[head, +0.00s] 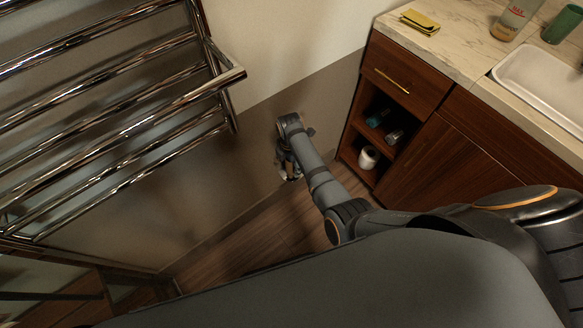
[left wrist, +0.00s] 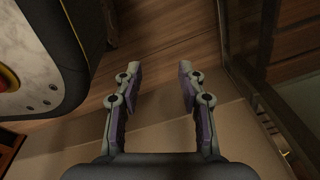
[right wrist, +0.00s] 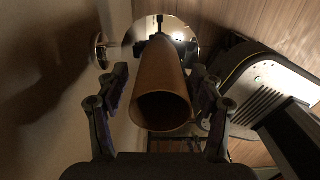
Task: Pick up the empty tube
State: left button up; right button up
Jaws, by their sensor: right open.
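The empty tube (right wrist: 162,88) is a brown cardboard cylinder in the right wrist view, its open end facing the camera. My right gripper (right wrist: 159,74) is open, with one finger on each side of the tube; I cannot tell whether either finger touches it. In the head view my right gripper (head: 288,165) is low beside the wall, and I cannot make out the tube there. My left gripper (left wrist: 159,67) is open and empty above the floor in the left wrist view; it is not in the head view.
A shiny round object (right wrist: 187,36) is behind the tube, and a small chrome fitting (right wrist: 100,50) is on the wall. A chrome towel rack (head: 110,110) is at left. The wooden cabinet (head: 445,150) at right holds a white roll (head: 369,157) on its low shelf.

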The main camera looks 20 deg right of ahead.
jog(key=shift+f, duration=0.4)
pick_arm(q)
jog(key=shift+w+r, duration=0.15)
jog(key=shift+w, duration=0.75)
pick_arm(e)
jog(key=shift+r, duration=0.1)
jog(key=shift+c, duration=0.4)
jog(key=c, duration=0.7)
